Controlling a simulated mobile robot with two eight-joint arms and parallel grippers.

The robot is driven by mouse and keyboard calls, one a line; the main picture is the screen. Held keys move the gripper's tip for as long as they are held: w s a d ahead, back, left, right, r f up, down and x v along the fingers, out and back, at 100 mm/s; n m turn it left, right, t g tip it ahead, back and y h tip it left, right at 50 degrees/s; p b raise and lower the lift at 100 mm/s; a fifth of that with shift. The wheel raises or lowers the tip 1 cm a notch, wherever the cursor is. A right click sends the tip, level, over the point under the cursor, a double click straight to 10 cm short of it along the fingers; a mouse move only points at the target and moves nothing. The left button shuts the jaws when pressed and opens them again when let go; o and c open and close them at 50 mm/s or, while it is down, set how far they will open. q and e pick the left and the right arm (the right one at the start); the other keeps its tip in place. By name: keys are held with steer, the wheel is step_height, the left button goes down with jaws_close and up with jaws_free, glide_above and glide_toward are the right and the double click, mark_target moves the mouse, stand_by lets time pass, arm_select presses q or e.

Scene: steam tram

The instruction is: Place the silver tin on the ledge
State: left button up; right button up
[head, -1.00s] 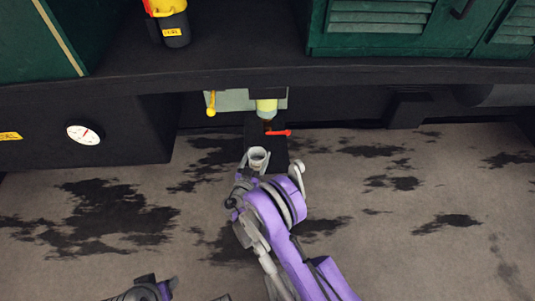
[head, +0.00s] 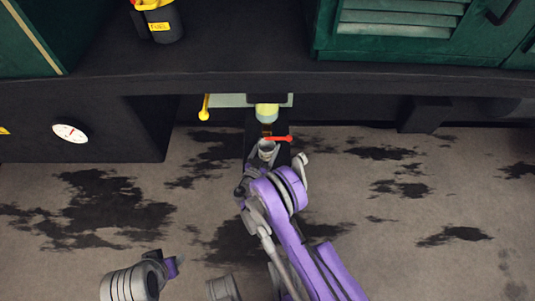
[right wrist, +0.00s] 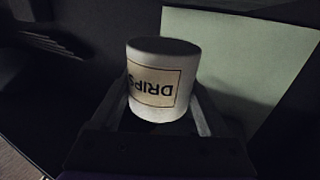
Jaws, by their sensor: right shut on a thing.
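The silver tin (right wrist: 152,85), a small pale cylinder with a "DRIPS" label that reads upside down, is between the fingers of my right gripper (right wrist: 165,108). In the head view the tin (head: 267,149) is held upright with its open top showing, in front of the tap with the red lever (head: 278,139). A dark narrow ledge (head: 252,122) lies below and around the tap. I cannot tell whether the tin touches it. Part of my left arm, with a purple end (head: 172,266), shows at the bottom left; its jaws are not clear.
A pale green panel (right wrist: 245,65) is close behind the tin. A yellow lever (head: 204,108) hangs left of the tap. The stained floor (head: 370,220) is open.

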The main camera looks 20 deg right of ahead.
mark_target(270, 148)
steer(key=shift+f+b, duration=0.5)
steer(key=shift+f, duration=1.7)
steer(key=shift+f, duration=0.15)
steer(key=o, duration=1.3)
